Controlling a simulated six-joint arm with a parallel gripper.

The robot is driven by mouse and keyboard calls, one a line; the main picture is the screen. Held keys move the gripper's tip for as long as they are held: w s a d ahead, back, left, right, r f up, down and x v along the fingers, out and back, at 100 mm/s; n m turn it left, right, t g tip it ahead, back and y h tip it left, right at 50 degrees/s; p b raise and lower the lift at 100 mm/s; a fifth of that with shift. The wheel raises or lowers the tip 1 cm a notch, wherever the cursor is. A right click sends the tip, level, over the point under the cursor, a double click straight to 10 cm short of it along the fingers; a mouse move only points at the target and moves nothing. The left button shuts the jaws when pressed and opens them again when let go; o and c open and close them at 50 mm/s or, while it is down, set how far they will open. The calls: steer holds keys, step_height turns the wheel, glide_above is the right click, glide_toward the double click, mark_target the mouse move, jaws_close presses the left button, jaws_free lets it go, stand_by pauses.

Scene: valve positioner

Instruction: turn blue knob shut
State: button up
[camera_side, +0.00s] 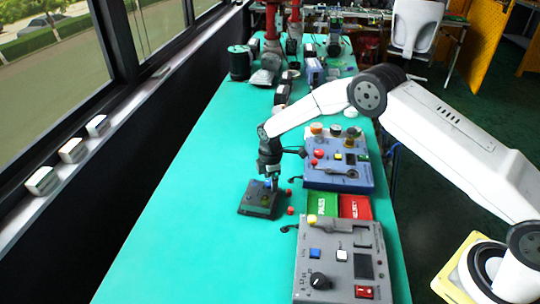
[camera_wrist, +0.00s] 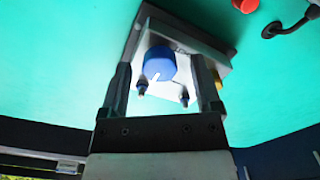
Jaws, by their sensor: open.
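The blue knob (camera_wrist: 160,63) shows in the wrist view on the pale face of a small dark-edged box (camera_wrist: 187,38). A white mark on the knob points toward the picture's bottom. My gripper (camera_wrist: 161,78) is open, with one finger to the left of the knob and one to the right. I cannot tell whether either finger touches it. In the side view the small dark box (camera_side: 251,208) lies on the green table, and my gripper (camera_side: 271,180) points down over its far part. The knob is too small and covered to make out clearly there.
A red ball-like button (camera_wrist: 245,5) and a dark cable lie close to the box. The green table (camera_side: 190,230) is clear at left.

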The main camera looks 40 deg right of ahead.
steer(key=shift+f, duration=0.25)
jaws_close()
